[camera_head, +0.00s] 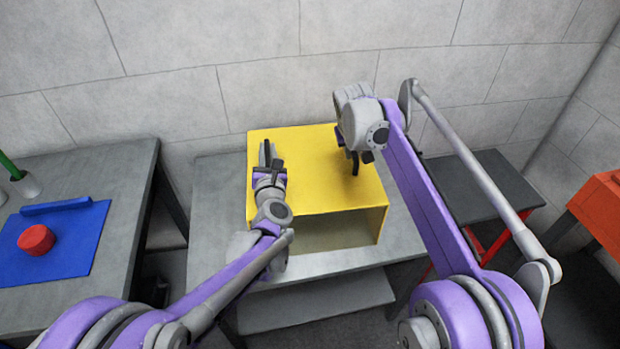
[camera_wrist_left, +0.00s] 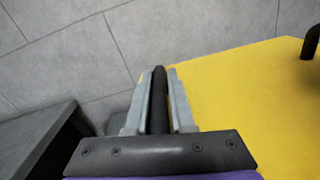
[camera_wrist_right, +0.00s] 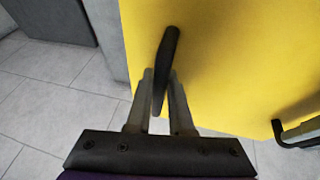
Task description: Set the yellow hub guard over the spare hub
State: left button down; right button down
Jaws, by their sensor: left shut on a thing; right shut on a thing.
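The yellow hub guard (camera_head: 310,200) is a box with an open front over the middle grey bench. I cannot tell whether its lower edge touches the bench. My left gripper (camera_head: 268,155) is shut on a black handle at the left of the guard's top; the handle (camera_wrist_left: 160,88) stands between the fingers in the left wrist view. My right gripper (camera_head: 354,160) is shut on the other black handle (camera_wrist_right: 167,60), toward the right of the top. Through the open front only a shaded, empty-looking part shows. I cannot make out the spare hub; the guard hides the area behind it.
The middle bench (camera_head: 335,258) has bare room in front of the guard. A left bench (camera_head: 110,170) holds a blue mat (camera_head: 75,240) with a red round piece (camera_head: 36,240). A dark low table (camera_head: 480,180) and an orange-red box (camera_head: 600,205) stand right. A wall is behind.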

pick_arm(q)
jog(key=shift+r, duration=0.1)
pick_arm(e)
jog(key=shift+r, duration=0.1)
dwell(0.6)
